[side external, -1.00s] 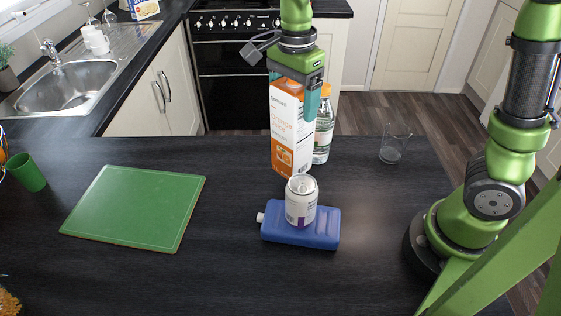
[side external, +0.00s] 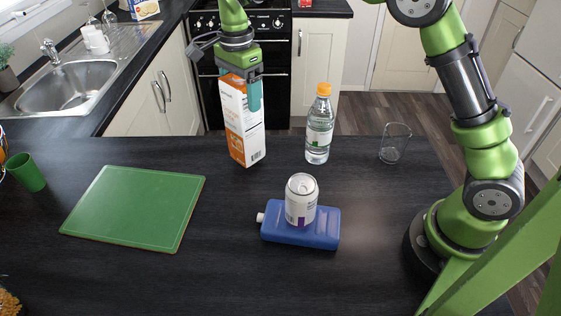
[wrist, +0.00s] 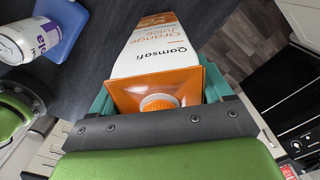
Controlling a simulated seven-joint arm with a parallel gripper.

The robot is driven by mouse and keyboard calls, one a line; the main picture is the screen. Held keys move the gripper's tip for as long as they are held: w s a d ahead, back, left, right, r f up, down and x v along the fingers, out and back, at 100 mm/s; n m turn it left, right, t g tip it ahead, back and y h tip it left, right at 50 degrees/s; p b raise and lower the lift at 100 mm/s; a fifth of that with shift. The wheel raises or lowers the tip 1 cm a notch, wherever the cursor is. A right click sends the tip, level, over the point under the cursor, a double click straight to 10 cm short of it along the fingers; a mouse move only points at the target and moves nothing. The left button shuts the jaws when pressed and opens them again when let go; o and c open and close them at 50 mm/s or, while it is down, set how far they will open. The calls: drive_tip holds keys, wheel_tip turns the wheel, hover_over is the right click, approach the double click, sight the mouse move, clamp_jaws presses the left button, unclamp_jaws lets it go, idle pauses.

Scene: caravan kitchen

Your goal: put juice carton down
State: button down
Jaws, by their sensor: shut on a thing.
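The orange and white juice carton (side external: 243,124) is upright, slightly tilted, near the back edge of the dark counter in the side view. My gripper (side external: 254,92) is shut on its upper part from above. In the wrist view the carton (wrist: 158,62) shows its orange top and cap between my gripper's teal fingers (wrist: 160,95). I cannot tell for certain whether the carton's base touches the counter.
A water bottle (side external: 319,128) stands right of the carton, and a clear glass (side external: 394,146) further right. A white can (side external: 301,198) stands on a blue flask (side external: 322,228). A green cutting board (side external: 136,207) lies left. The counter (side external: 218,215) between board and flask is bare.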

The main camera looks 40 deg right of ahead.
drive_tip(key=shift+f, duration=1.05)
unclamp_jaws()
drive_tip(key=shift+f, duration=0.15)
